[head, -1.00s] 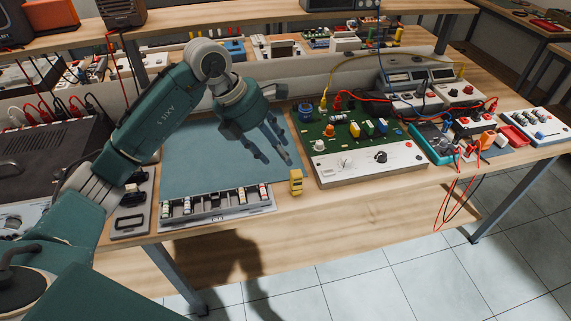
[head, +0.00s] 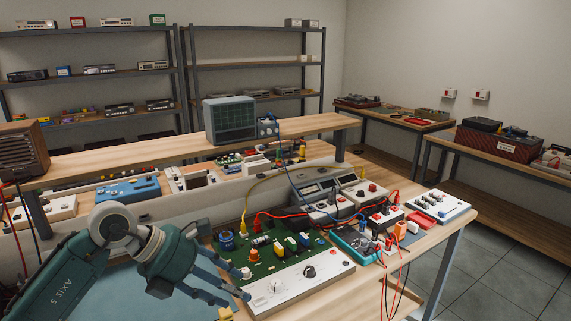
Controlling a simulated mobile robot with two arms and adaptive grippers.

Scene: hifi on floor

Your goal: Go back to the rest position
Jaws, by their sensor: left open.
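My left gripper (head: 218,290) comes in from the lower left on its green arm. Its fingers are spread apart with nothing between them. It hangs over the left edge of the green circuit board (head: 262,263) and the blue-grey mat (head: 130,295). I cannot tell whether the fingers touch the board. My right gripper is not in view.
The bench holds meters (head: 322,203), red and blue leads, and a white switch box (head: 438,207) on the right. A raised shelf (head: 180,150) carries a grey oscilloscope (head: 230,120). Racks stand behind. Open tiled floor (head: 490,270) lies at the right.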

